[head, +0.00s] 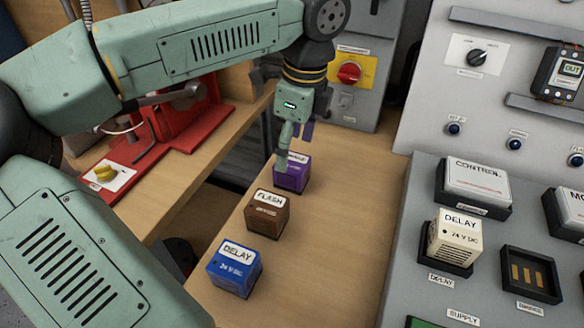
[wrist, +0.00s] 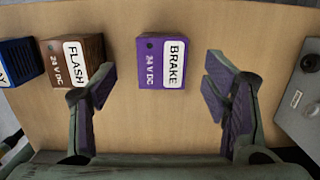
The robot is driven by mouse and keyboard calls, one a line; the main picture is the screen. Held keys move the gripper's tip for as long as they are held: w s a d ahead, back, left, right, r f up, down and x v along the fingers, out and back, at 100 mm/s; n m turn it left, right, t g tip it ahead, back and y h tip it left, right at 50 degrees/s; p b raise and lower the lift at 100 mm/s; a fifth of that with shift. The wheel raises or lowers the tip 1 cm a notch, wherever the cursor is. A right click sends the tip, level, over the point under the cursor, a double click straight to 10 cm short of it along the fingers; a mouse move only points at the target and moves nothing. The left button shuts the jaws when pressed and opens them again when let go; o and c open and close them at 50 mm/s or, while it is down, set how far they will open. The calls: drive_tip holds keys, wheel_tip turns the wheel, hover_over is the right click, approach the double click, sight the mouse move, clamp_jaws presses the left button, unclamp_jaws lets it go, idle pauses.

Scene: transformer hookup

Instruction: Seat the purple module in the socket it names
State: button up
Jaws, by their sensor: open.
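The purple module (head: 291,176) stands on the wooden bench, at the far end of a row of modules. In the wrist view the purple module (wrist: 162,62) reads BRAKE, 24 V DC. My gripper (head: 294,142) is open above it, partly covering its label in the head view. In the wrist view my gripper's (wrist: 160,95) fingers are spread wide on both sides, with the module between them and slightly beyond the tips; no contact shows. An empty dark socket (head: 530,273) with gold contacts sits on the grey panel; its small label appears to read BRAKE.
A brown FLASH module (head: 267,213) and a blue DELAY module (head: 234,267) stand nearer on the bench. A cream DELAY module (head: 455,244) sits in the DELAY socket, left of the empty one. A CONTROL block (head: 474,184) stands behind. Bench right of the row is clear.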

sight(293, 162)
drive_tip(key=shift+w+f+p, duration=0.1)
drive_tip(key=shift+f+p, duration=0.7)
drive_tip(key=shift+f, duration=2.25)
drive_tip(key=shift+c, duration=0.5)
drive_tip(key=c, duration=1.2)
